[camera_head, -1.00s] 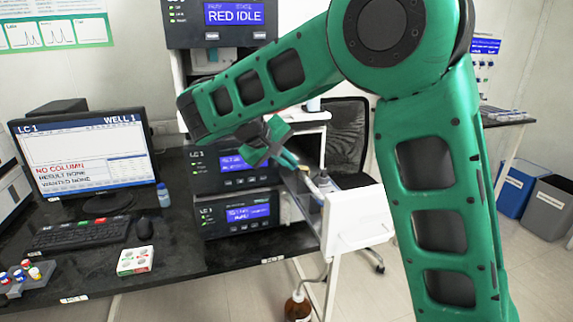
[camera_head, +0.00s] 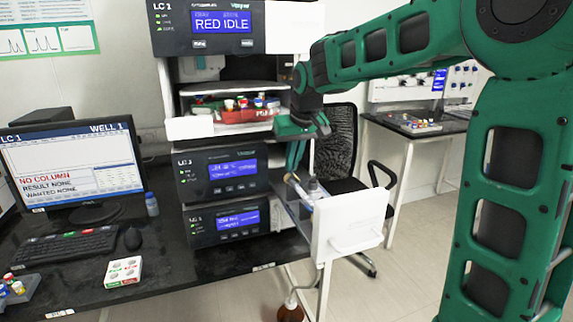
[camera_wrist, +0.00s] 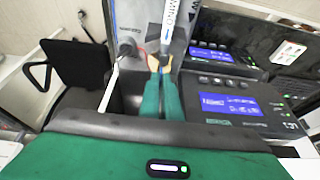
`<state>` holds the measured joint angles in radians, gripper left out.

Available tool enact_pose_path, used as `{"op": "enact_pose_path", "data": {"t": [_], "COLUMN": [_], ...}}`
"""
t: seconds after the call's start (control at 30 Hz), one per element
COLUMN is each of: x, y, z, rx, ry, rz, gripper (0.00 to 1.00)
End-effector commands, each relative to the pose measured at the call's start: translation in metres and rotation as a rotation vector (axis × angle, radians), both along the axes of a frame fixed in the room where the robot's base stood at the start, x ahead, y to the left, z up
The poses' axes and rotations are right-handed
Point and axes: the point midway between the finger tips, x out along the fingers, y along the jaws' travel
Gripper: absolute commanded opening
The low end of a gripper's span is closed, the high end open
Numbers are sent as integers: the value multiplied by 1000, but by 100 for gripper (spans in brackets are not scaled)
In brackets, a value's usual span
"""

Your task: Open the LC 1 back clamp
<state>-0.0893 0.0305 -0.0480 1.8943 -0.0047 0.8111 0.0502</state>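The LC 1 pull-out drawer (camera_head: 345,235) with a white front stands out to the right of the instrument stack. In the wrist view a white column-like tube (camera_wrist: 168,28) lies along the drawer's grey tray (camera_wrist: 137,22). A small tan clamp-like part (camera_wrist: 153,62) sits at the near end of this tube; I cannot tell whether it is the back clamp or whether it is open. My gripper (camera_head: 291,174) points down at the drawer's inner end. Its green fingers (camera_wrist: 160,75) are close together at the tan part, partly hiding it. Contact is unclear.
An opened shelf with red racks (camera_head: 236,115) is above the drawer. The monitor (camera_head: 75,165) reads NO COLUMN. A black chair (camera_head: 335,150) stands behind the drawer. A brown bottle (camera_head: 290,312) is below.

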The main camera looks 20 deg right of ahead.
Motion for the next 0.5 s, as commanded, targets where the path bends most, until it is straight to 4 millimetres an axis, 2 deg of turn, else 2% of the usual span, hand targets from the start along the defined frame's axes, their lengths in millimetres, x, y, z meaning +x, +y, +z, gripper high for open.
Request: {"op": "enact_pose_path", "data": {"t": [0.03,0.5], "x": [0,0], "y": [-7,-28], "z": [-1,-7], "rx": [33,375], "ry": [1,2], "rz": [-10,-10], "gripper": [0,0]}}
